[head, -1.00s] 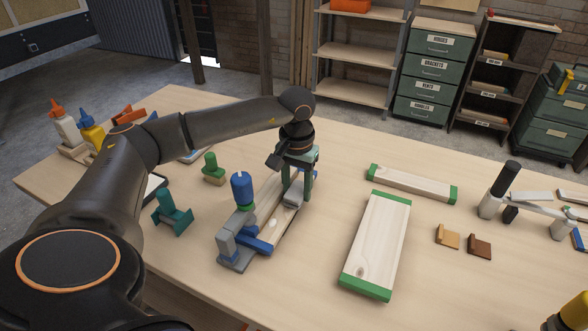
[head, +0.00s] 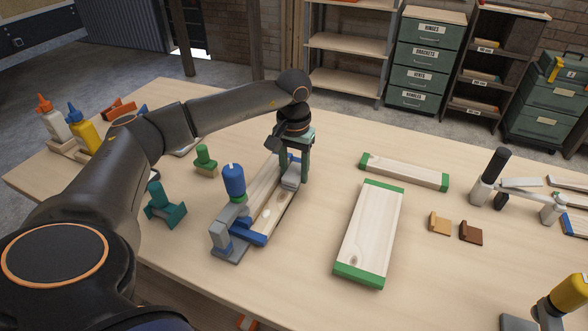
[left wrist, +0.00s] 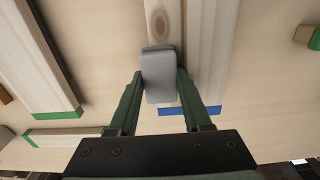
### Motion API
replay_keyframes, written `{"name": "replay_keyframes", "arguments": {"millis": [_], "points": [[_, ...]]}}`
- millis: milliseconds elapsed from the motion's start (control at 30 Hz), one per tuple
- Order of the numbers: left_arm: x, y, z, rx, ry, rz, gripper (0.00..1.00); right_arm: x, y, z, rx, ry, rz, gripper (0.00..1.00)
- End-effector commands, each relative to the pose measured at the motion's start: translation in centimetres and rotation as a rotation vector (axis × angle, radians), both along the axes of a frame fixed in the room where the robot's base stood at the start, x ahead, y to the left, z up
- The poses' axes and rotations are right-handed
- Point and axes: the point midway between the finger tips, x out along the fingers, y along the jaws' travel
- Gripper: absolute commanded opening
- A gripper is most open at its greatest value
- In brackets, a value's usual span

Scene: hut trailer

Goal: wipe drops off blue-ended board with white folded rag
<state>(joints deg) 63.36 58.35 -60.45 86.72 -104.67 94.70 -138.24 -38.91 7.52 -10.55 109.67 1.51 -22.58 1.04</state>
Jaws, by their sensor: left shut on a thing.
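The blue-ended board (head: 271,207) lies lengthwise away from me, with a grey clamp with a blue handle (head: 233,181) at its near end. A pale spot (head: 265,213) shows on its top, perhaps a drop. My left gripper (head: 292,165) points down over the far part of the board, shut on the white folded rag (head: 291,180). In the left wrist view the rag (left wrist: 159,76) sits between the fingers, over the board near its blue end (left wrist: 190,110). It covers part of the wood. I cannot tell whether it touches the board. My right gripper is not in view.
A wide green-ended board (head: 368,233) and a narrow one (head: 405,172) lie to the right. A teal block (head: 163,204), a green-topped stamp-like piece (head: 205,160) and glue bottles (head: 84,130) stand left. Two small brown blocks (head: 470,233) lie farther right.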

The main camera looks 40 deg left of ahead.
Motion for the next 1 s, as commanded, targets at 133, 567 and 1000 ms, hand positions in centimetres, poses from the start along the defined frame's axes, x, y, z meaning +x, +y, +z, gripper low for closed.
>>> {"name": "replay_keyframes", "arguments": {"millis": [133, 567, 1000], "points": [[-0.1, 0.0, 0.0, 0.000, 0.002, 0.000, 0.04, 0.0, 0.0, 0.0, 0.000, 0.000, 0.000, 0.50], [0.0, 0.0, 3.8, 0.000, 0.001, 0.000, 0.04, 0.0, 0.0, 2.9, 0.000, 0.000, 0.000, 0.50], [0.0, 0.0, 7.1, -0.001, 0.000, 0.000, 0.04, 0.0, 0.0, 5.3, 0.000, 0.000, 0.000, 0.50]]}}
